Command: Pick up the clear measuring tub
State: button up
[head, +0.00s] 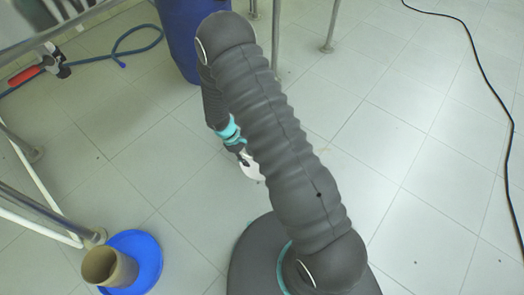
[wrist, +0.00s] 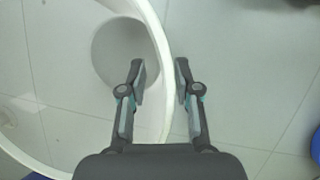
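The clear measuring tub fills the left of the wrist view, seen from above, with a pale curved rim (wrist: 165,65). Floor tile lines show through it, and a greyish round patch lies inside. My gripper (wrist: 160,75) is open, with one finger on the inner side of the rim and the other on the outer side. The rim runs between the fingers, with a gap visible on each side. In the head view my arm hides most of the gripper, and I cannot make out the tub clearly there.
A blue barrel (head: 186,40) stands at the back. A brown cylinder (head: 108,268) stands on a blue round base (head: 140,262) at lower left. Metal frame legs, a blue hose (head: 135,40) and a black cable (head: 478,62) are around. Tiled floor at right is mostly clear.

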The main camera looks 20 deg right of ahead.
jog(key=shift+c, duration=0.2)
grip_shut()
jog(key=shift+r, duration=0.1)
